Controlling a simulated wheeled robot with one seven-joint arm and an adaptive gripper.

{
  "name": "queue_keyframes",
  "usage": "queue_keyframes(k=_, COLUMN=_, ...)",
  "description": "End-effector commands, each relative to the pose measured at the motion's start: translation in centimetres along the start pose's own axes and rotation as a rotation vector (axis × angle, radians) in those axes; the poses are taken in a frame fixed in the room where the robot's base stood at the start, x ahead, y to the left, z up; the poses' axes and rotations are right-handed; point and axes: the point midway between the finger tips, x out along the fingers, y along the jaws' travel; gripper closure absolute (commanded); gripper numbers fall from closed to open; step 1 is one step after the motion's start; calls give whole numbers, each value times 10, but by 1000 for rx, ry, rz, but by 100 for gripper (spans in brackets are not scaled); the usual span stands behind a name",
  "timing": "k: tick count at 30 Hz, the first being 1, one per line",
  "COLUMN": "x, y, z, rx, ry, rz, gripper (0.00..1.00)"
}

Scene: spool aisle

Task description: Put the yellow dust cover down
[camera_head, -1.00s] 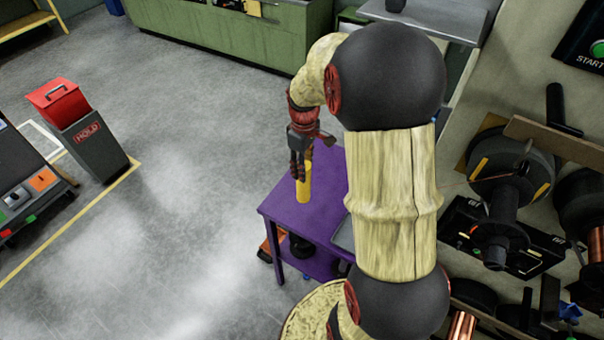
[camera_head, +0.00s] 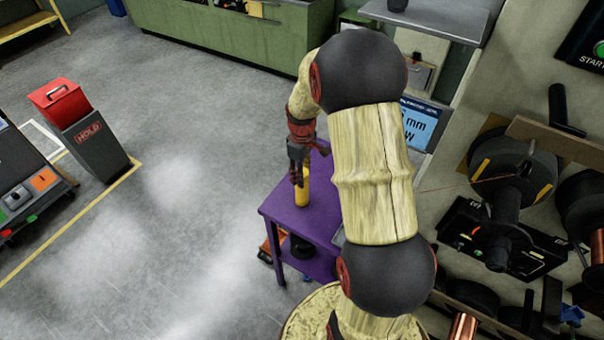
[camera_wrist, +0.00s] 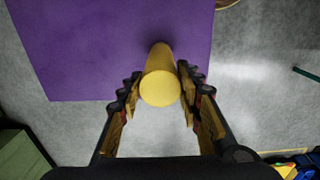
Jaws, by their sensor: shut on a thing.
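The yellow dust cover (camera_head: 302,188) is a plain upright cylinder between the fingers of my gripper (camera_head: 299,172). In the wrist view the yellow dust cover (camera_wrist: 160,88) shows its round top end toward the camera, with the fingers of my gripper (camera_wrist: 158,95) on both sides of it.
A red-lidded bin marked HOLD (camera_head: 85,130) stands on the floor at left. A green bench (camera_head: 235,40) runs along the back. A rack with spools (camera_head: 515,185) is at right. Open floor (camera_head: 170,230) lies left of the table. My arm hides much of the tabletop.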

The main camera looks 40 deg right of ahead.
Motion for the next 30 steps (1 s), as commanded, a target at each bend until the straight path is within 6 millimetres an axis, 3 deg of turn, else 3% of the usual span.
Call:
queue_keyframes(k=2, x=3, y=0, z=0, rx=0, ry=0, rz=0, gripper=96)
queue_keyframes(k=3, x=2, y=0, z=0, rx=0, ry=0, rz=0, gripper=63)
queue_keyframes(k=11, x=2, y=0, z=0, rx=0, ry=0, rz=0, gripper=48)
queue_keyframes(k=23, x=-4, y=0, z=0, rx=0, ry=1, rz=1, gripper=47)
queue_keyframes(k=30, x=-44, y=1, z=-1, rx=0, ry=3, rz=3, gripper=47)
